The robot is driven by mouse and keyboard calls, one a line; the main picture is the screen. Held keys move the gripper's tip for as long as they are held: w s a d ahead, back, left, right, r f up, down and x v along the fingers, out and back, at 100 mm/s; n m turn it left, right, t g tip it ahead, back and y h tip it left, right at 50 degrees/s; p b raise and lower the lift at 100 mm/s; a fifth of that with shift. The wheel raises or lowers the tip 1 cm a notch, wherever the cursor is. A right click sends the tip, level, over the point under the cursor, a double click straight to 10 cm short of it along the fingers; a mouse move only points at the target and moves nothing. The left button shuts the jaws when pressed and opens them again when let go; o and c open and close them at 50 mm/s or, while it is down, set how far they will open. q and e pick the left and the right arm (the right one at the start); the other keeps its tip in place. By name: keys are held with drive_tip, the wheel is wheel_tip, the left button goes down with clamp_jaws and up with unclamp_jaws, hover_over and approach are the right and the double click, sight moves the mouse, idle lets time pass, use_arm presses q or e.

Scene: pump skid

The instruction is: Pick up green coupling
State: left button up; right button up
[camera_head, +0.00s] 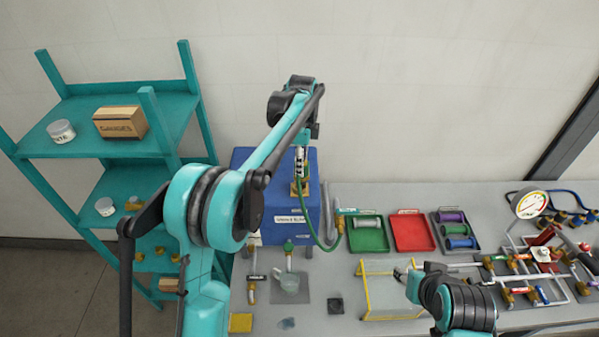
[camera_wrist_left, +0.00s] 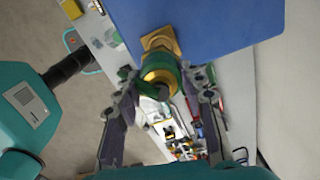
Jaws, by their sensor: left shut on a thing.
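The green coupling (camera_wrist_left: 162,78) is a green ring with a brass part, seated against a brass fitting (camera_wrist_left: 158,41) on the blue box (camera_wrist_left: 205,28). My left gripper (camera_wrist_left: 165,92) has one finger on each side of it and is shut on it. In the head view my left gripper (camera_head: 300,166) reaches down to the front of the blue box (camera_head: 275,165) and largely hides the coupling. A green hose (camera_head: 311,223) hangs from there and curves to the right. My right gripper (camera_head: 405,272) is partly hidden by its arm at the lower right, so its jaws are unclear.
A green tray (camera_head: 368,246), a red tray (camera_head: 430,246) and a dark tray with spools (camera_head: 440,216) lie on the grey bench. A yellow-edged clear guard (camera_head: 362,301) stands in front. Piping with a gauge (camera_head: 530,205) is at right. A teal shelf (camera_head: 95,160) stands left.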

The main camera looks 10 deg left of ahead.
use_arm(q)
drive_tip(key=s+d+r+b, duration=0.1)
drive_tip(key=s+d+r, duration=0.4)
drive_tip(key=d, duration=0.4)
drive_tip(key=shift+s+d+r+b, duration=0.2)
drive_tip(key=shift+d+r+b, duration=0.15)
drive_tip(key=shift+r, duration=0.3)
use_arm(e)
wheel_tip(320, 180, down, 2)
drive_tip(key=shift+d, duration=0.1)
use_arm(q)
drive_tip(key=shift+a, duration=0.1)
